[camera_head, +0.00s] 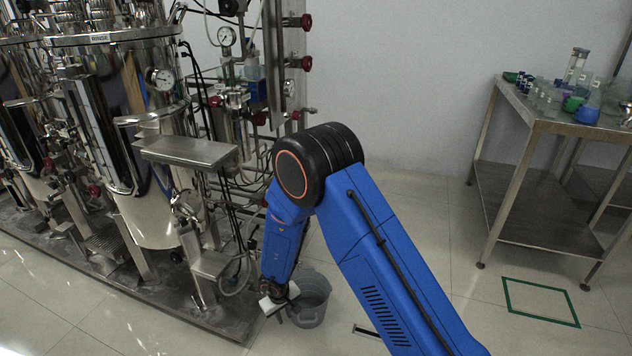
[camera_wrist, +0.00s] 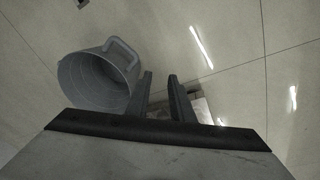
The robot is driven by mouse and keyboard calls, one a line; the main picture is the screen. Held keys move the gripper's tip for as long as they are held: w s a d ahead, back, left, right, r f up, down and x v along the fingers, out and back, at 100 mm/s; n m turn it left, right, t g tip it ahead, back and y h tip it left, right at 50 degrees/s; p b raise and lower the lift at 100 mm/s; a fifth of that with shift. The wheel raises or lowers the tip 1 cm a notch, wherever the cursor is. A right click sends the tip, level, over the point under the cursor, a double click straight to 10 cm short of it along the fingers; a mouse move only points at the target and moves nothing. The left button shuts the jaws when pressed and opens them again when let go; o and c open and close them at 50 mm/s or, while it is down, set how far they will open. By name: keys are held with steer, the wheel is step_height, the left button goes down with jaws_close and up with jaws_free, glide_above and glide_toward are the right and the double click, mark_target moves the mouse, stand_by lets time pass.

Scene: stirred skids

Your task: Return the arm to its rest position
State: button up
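My blue arm (camera_head: 365,240) reaches down from the black elbow joint, with its end low beside the steel skid. My gripper (camera_wrist: 160,76) shows in the wrist view with its two dark fingers apart and nothing between them. In the head view the gripper is small and its fingers are hard to make out. A grey bucket (camera_head: 308,318) stands on the floor close by the gripper. The bucket (camera_wrist: 88,84) also shows left of the fingers in the wrist view, its handle near the left finger. I cannot tell whether they touch.
The steel vessel skid (camera_head: 130,190) with pipes and gauges fills the left, close to my arm. A steel table (camera_head: 545,115) with glassware and small containers stands at right. A green floor outline (camera_head: 540,302) lies in front of it. The floor between is mostly clear.

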steer(key=w+d+r+t+y, duration=0.1)
steer(key=w+r, duration=0.2)
steer(key=r, duration=0.5)
steer(key=w+d+r+m+t+y, duration=0.1)
steer(key=w+r+y, duration=0.15)
steer(key=r, duration=0.55)
steer(key=w+d+r+t+y, duration=0.1)
steer(key=w+r, duration=0.2)
steer(key=r, duration=0.5)
steer(key=s+d+r+t+y, duration=0.1)
steer(key=s+d+r, duration=0.15)
steer(key=r, duration=0.55)
steer(key=s+d+r+y, duration=0.15)
steer(key=d+r, duration=0.25)
steer(key=r, duration=0.5)
steer(key=s+d+r+m, duration=0.1)
steer(key=s+d+r, duration=0.3)
steer(key=s+d, duration=0.25)
steer(key=s+d+r+m, duration=0.1)
steer(key=s+d+r, duration=0.4)
steer(key=s, duration=0.2)
steer(key=s+d+f+m+g+h, duration=0.1)
steer(key=s+d+m+h, duration=0.3)
steer(key=s+d, duration=1.5)
steer(key=h, duration=0.2)
steer(key=shift+s+d+h, duration=0.2)
steer(key=shift+h, duration=0.2)
